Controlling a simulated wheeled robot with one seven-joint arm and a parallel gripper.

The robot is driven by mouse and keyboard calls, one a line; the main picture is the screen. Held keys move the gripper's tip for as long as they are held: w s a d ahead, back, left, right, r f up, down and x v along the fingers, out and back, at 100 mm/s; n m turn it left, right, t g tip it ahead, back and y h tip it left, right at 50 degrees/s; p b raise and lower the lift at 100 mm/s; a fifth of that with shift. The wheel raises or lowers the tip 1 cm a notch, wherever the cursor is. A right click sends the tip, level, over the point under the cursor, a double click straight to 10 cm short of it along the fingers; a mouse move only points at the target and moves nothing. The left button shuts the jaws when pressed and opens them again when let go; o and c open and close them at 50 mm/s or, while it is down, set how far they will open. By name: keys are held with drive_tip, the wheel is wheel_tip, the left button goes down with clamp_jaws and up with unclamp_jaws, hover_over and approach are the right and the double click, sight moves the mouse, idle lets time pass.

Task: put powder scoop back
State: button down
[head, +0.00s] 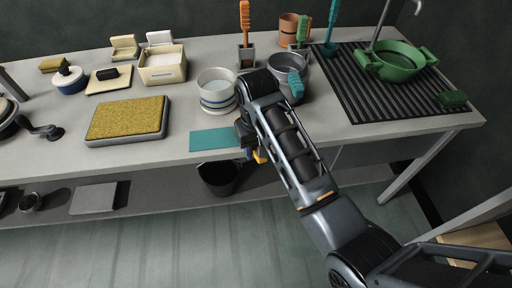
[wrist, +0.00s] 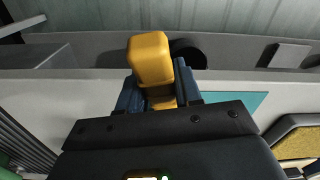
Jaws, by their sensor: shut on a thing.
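My gripper (wrist: 158,92) is at the front edge of the bench, beside the right end of a teal mat (head: 214,140). Its blue fingers are shut on a yellow block-like piece (wrist: 150,60), which I take to be the powder scoop. Only this yellow part shows, with a small bit of it in the head view (head: 260,156). The rest of the scoop is hidden, so its bowl and tilt cannot be told.
A grey metal pitcher (head: 288,75) stands behind my arm, with a teal-headed tool by it. An orange brush (head: 245,20) stands in a holder. A yellow-topped pad (head: 127,118) lies left. A ribbed black tray (head: 400,95) carries a green pot (head: 398,66). A dark bucket (head: 220,178) is below.

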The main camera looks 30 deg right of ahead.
drive_tip(key=shift+f, duration=0.3)
idle(0.5)
drive_tip(key=c, duration=0.7)
unclamp_jaws()
drive_tip(key=shift+r, duration=2.6)
drive_tip(key=shift+w+r, duration=0.1)
drive_tip(key=shift+r, duration=1.2)
drive_tip(key=shift+s+r, duration=0.15)
drive_tip(key=shift+s, duration=0.05)
drive_tip(key=shift+w+r, duration=0.1)
drive_tip(key=shift+w, duration=0.05)
